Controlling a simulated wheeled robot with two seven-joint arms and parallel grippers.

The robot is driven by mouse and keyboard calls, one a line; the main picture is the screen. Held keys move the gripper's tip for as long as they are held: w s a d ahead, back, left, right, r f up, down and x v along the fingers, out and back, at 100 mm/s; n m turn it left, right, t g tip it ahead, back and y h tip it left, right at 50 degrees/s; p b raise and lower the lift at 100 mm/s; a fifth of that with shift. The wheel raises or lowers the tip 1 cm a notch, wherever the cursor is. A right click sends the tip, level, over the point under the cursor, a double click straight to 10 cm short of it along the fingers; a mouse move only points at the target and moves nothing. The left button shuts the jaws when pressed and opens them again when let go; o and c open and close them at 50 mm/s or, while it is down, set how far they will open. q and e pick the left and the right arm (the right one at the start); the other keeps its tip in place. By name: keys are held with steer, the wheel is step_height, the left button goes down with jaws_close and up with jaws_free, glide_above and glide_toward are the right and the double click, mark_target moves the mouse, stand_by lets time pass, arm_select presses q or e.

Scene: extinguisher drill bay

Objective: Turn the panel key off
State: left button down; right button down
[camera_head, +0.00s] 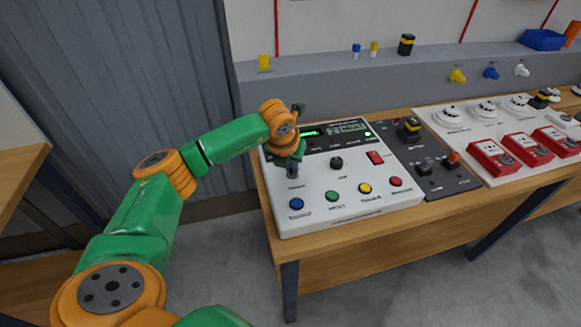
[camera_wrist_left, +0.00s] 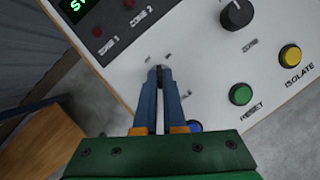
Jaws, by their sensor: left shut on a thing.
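The white alarm panel (camera_head: 345,212) stands on the wooden bench, with a lit green display (camera_head: 312,132) at its top. My left gripper (camera_head: 292,172) is at the panel's left side, above the blue button. In the left wrist view my left gripper (camera_wrist_left: 159,72) points down at the panel face with its fingers close together. It is shut on the panel key, which the fingers almost wholly hide. Small marks show on the panel just beyond the fingertips. The key's angle cannot be told. My right gripper is not in view.
Near the fingers are a blue button (camera_head: 296,203), a green button (camera_head: 332,196) and a black knob (camera_head: 336,163). A dark switch plate (camera_head: 430,165) and red call points (camera_head: 492,157) lie to the right. A grey ledge (camera_head: 330,75) runs behind.

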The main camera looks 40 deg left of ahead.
arm_select(q)
steer(key=n+b, duration=0.1)
steer(key=n, duration=0.1)
steer(key=n+y, duration=0.1)
steer(key=n, duration=0.1)
steer(key=shift+w+d+g+y+b, duration=0.15)
steer(key=shift+g+y+b, duration=0.15)
steer(key=shift+b, duration=0.05)
steer(key=shift+r+n+g+y+b, duration=0.1)
steer(key=shift+n+g+y+b, duration=0.3)
steer(key=shift+n, duration=1)
steer(key=c, duration=1)
jaws_free()
steer(key=shift+r, duration=0.2)
steer(key=b+v, duration=0.2)
steer(key=v, duration=0.4)
steer(key=shift+r, duration=0.25)
